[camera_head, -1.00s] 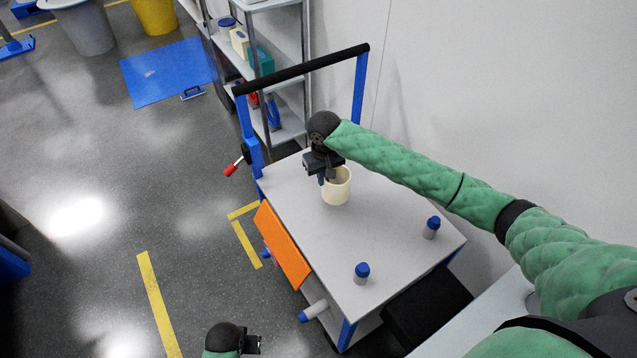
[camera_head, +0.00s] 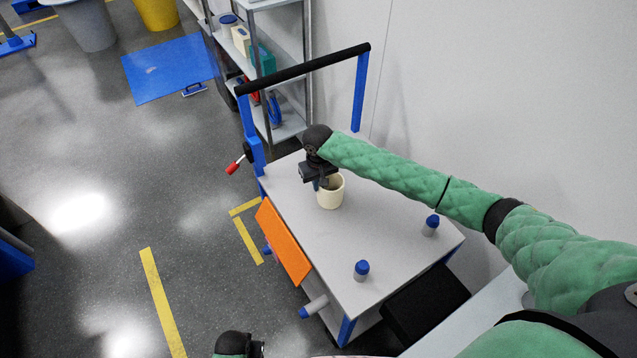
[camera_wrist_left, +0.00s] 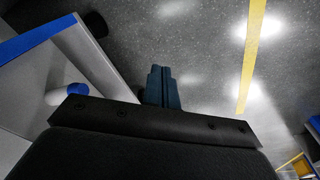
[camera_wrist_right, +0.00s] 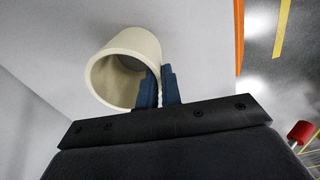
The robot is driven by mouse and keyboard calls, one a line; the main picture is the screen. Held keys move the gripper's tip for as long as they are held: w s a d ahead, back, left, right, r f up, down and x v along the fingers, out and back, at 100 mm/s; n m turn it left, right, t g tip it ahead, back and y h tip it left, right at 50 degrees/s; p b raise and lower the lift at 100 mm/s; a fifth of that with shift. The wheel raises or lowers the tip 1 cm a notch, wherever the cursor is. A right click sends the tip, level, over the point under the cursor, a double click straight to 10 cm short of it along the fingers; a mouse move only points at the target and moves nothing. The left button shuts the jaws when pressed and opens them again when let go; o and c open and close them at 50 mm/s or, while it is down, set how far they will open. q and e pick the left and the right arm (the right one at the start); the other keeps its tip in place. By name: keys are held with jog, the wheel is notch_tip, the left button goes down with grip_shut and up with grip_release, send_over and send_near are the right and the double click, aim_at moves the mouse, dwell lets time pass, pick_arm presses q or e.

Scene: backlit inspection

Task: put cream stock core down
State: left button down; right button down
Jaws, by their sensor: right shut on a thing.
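The cream stock core (camera_head: 332,196) is a hollow, open-topped cylinder over the left far part of the cart's grey top (camera_head: 362,236). My right gripper (camera_head: 322,184) is shut on its wall, with one finger inside and one outside. The right wrist view shows the core (camera_wrist_right: 120,62) between the blue fingers (camera_wrist_right: 160,88). The core looks upright and at or very near the top; I cannot tell whether it touches. My left gripper (camera_wrist_left: 162,88) has its fingers together, empty, over the floor beside the cart. In the head view it is at the bottom edge (camera_head: 260,349).
A black-topped handle frame (camera_head: 300,69) rises at the far end. The middle of the top is clear.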

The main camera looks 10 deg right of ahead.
pick_arm(q)
jog(key=shift+f, duration=0.15)
pick_arm(e)
jog(key=shift+f, duration=0.1)
jog(key=c, duration=1.6)
grip_release()
